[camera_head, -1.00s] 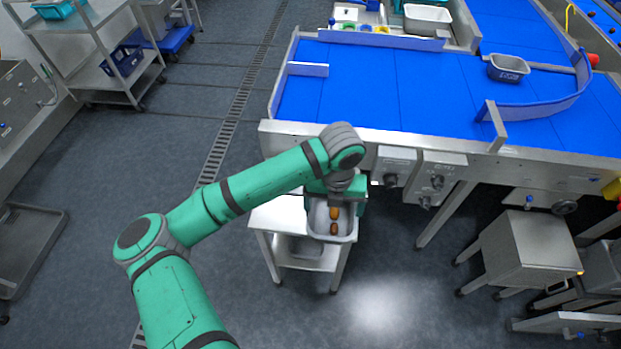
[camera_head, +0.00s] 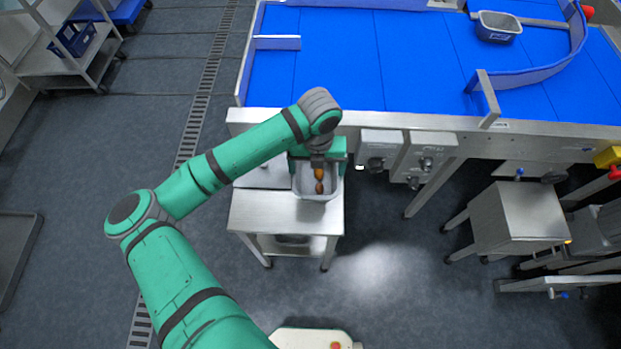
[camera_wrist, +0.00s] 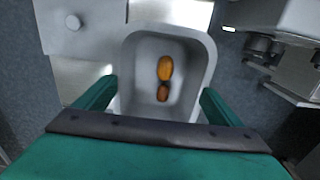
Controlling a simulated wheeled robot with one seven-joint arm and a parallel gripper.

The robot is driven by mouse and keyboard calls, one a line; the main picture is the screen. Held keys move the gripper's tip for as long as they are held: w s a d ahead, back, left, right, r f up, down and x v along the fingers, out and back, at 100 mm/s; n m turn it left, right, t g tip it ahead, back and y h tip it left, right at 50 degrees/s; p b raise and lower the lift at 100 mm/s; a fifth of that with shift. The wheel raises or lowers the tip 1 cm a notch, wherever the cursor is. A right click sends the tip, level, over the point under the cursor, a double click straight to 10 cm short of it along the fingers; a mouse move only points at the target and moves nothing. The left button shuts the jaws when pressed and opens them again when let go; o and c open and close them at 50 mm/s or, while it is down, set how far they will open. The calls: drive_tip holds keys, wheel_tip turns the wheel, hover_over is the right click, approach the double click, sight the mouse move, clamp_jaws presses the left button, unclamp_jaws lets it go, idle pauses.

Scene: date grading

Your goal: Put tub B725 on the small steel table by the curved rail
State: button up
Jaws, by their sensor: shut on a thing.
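My gripper (camera_head: 320,160) is shut on a light grey tub (camera_wrist: 190,50). In the wrist view a finger stands at each side of the tub. Two dates lie inside, a larger orange one (camera_wrist: 165,68) and a smaller brown one (camera_wrist: 163,92). No label is readable on this tub. In the head view it is upright at the back right of a small steel table (camera_head: 285,212); I cannot tell whether it touches it. Another grey tub (camera_head: 498,27) with a label too small to read stands on the blue belt, beside the curved rail (camera_head: 570,50).
The belt's steel frame (camera_head: 300,120) and control boxes (camera_head: 380,150) are close behind and right of my gripper. A steel stool-like table (camera_head: 520,212) stands at the right. A wheeled rack (camera_head: 70,60) is far left. The floor between the tables is clear.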

sight(317, 177)
drive_tip(key=shift+f, duration=2.65)
